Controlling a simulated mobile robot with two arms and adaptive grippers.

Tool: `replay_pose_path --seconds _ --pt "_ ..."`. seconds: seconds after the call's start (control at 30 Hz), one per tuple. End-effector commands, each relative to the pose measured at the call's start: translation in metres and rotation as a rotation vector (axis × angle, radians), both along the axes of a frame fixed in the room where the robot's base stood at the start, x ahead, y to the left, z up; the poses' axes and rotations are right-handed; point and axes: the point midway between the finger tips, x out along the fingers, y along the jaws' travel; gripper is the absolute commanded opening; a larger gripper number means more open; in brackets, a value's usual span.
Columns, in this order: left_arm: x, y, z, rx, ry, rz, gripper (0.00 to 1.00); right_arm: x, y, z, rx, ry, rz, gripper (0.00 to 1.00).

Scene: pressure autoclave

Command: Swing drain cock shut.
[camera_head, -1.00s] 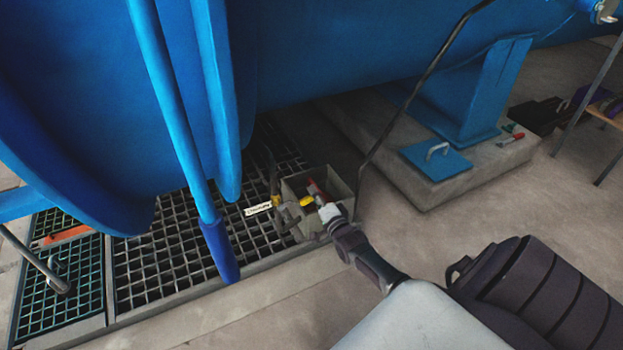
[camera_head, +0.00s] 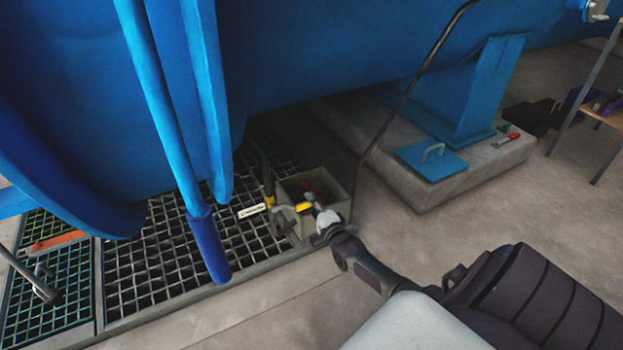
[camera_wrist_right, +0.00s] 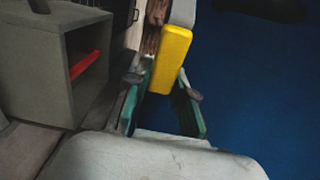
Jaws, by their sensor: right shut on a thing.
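The drain cock's yellow handle (camera_head: 303,206) shows low by the floor grating in the head view, next to a brass-coloured pipe fitting (camera_head: 268,188) and a small white label (camera_head: 251,211). In the right wrist view the yellow handle (camera_wrist_right: 170,60) lies between the green-sided fingers. My right gripper (camera_head: 322,217) reaches in from the lower right and is shut on the handle; its fingertips are small and partly hidden in the head view. The valve body is hard to make out.
A grey open box (camera_head: 342,200) with a red item inside stands just behind the gripper; it also shows in the wrist view (camera_wrist_right: 35,60). The blue vessel (camera_head: 310,50) hangs overhead. A thin dark rod (camera_head: 405,95) rises behind the box.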

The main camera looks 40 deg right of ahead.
Motion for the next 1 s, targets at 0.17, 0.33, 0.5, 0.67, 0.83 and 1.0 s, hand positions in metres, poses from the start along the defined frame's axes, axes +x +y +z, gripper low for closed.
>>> replay_pose_path --seconds 0.17,0.33,0.5,0.67,0.83,1.0 --pt "0.000 0.000 0.000 0.000 0.000 0.000 0.40 -0.001 0.000 -0.002 0.007 0.004 -0.002 0.37" --pt "0.000 0.000 0.000 0.000 0.000 -0.001 0.40 -0.001 0.000 -0.002 0.005 0.003 -0.001 0.50" --pt "-0.001 0.000 0.000 -0.002 -0.003 0.000 0.40 0.000 0.000 -0.001 0.004 0.002 -0.001 0.50" --pt "-0.001 0.001 0.000 -0.003 -0.003 0.001 0.40 -0.009 0.003 -0.002 0.004 0.003 0.000 0.50" --pt "-0.001 0.001 0.000 -0.002 -0.003 0.000 0.40 -0.038 0.010 -0.003 0.005 0.005 0.000 0.50" --pt "-0.001 0.000 0.000 -0.002 -0.002 0.000 0.40 -0.075 0.018 -0.002 0.005 0.004 -0.001 0.50"
